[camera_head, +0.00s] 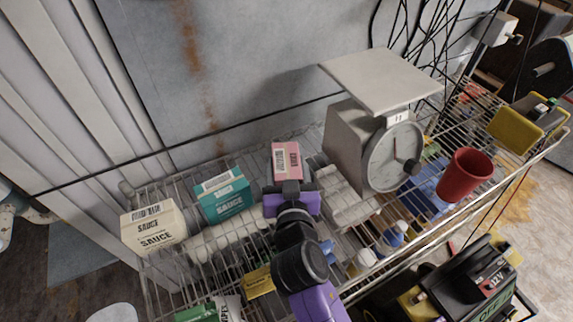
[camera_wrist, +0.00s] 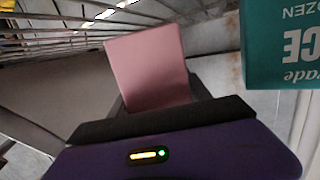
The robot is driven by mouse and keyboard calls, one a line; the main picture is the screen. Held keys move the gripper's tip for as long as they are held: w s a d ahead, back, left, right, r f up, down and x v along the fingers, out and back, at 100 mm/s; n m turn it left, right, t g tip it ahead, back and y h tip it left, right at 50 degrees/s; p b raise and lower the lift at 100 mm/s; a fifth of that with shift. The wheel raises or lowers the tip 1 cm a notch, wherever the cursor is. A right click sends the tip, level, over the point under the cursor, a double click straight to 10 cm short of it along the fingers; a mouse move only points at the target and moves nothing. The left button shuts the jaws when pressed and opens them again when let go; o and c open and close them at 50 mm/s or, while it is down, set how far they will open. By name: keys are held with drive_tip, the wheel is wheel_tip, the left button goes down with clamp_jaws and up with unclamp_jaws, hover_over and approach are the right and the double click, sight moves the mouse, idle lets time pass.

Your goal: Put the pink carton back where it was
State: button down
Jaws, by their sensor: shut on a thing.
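The pink carton (camera_head: 286,160) with a white label is held by my gripper (camera_head: 289,184) over the wire shelf in the head view. In the wrist view the pink carton (camera_wrist: 149,65) stands out beyond my gripper (camera_wrist: 155,108), tilted a little. The gripper is shut on its near end. The fingertips are partly hidden behind the dark gripper body. From these frames I cannot tell whether the carton touches the shelf.
A teal carton (camera_head: 222,195) and a cream sauce carton (camera_head: 153,227) stand to the left on the wire shelf (camera_head: 262,142). A grey scale (camera_head: 374,140) stands close on the right, with a red cup (camera_head: 465,175) beyond it. The grey wall is behind.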

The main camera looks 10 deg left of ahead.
drive_tip(key=shift+f+b, duration=0.4)
drive_tip(key=shift+b, duration=0.2)
drive_tip(key=shift+f, duration=0.25)
drive_tip(key=shift+c, duration=2.4)
unclamp_jaws()
drive_tip(key=shift+s+f, duration=0.1)
drive_tip(key=shift+f, duration=0.2)
drive_tip(key=shift+r, duration=0.1)
drive_tip(key=shift+r+p, duration=0.6)
drive_tip(key=shift+p, duration=0.05)
drive_tip(key=b+v, duration=0.2)
drive_tip(key=v, duration=0.8)
drive_tip(key=shift+s+r, duration=0.15)
drive_tip(key=shift+s, duration=0.15)
drive_tip(key=shift+s+d+r, duration=0.15)
drive_tip(key=shift+s+r, duration=0.05)
drive_tip(key=shift+s, duration=0.4)
